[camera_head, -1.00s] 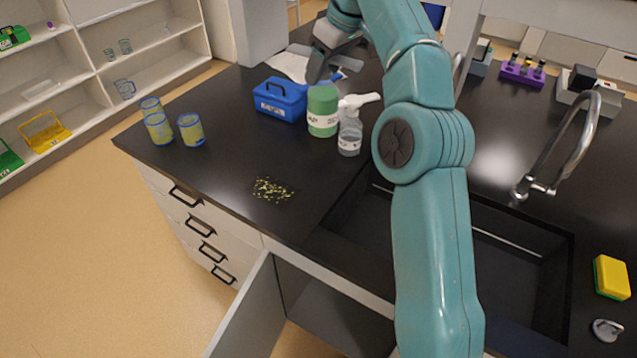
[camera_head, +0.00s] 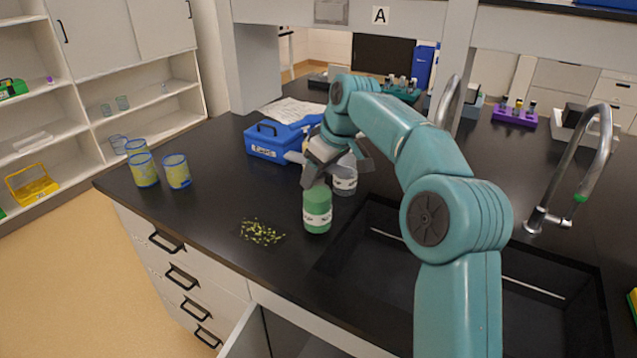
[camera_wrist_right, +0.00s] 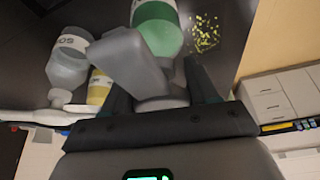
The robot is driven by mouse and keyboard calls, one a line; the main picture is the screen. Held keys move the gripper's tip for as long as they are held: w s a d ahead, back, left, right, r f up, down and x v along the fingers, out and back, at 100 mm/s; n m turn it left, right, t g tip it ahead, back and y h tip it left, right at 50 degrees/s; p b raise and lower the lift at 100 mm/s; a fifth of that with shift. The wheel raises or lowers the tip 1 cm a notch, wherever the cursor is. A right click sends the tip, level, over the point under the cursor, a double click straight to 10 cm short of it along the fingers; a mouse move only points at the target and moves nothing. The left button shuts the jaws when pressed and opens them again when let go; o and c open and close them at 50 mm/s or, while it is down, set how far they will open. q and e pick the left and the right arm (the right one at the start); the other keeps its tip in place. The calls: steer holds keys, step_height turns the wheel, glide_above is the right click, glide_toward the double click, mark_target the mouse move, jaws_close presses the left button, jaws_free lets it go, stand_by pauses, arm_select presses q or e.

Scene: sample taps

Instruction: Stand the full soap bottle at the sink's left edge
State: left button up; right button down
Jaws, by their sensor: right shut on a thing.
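The soap bottle (camera_head: 317,210) is green with a pale label band and stands upright just left of the sink's left edge (camera_head: 340,236). My right gripper (camera_head: 326,168) is shut on its top from above; gripper parts hide the top. I cannot tell whether its base touches the counter. In the right wrist view the green bottle (camera_wrist_right: 158,28) shows beyond the fingers (camera_wrist_right: 172,78). The clear spray bottle (camera_head: 344,178) stands behind the gripper, partly hidden; it also shows in the wrist view (camera_wrist_right: 68,62). My left gripper is not in view.
A patch of yellow-green bits (camera_head: 262,232) lies left of the bottle. A blue box (camera_head: 265,142) stands behind, several yellowish glasses (camera_head: 177,172) at the left. A faucet (camera_head: 590,170) rises right of the sink. A yellowish labelled thing (camera_wrist_right: 98,88) is partly hidden in the wrist view.

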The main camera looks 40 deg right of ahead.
steer(key=shift+w+f, duration=0.1)
steer(key=shift+f, duration=0.65)
steer(key=shift+r, duration=0.1)
steer(key=shift+c, duration=1.5)
jaws_free()
steer(key=shift+f, duration=0.25)
steer(key=shift+r, duration=0.1)
steer(key=p+v, duration=0.2)
steer(key=v, duration=0.9)
steer(key=shift+r, duration=0.3)
steer(key=shift+s+r+p, duration=0.2)
steer(key=shift+r+p, duration=0.1)
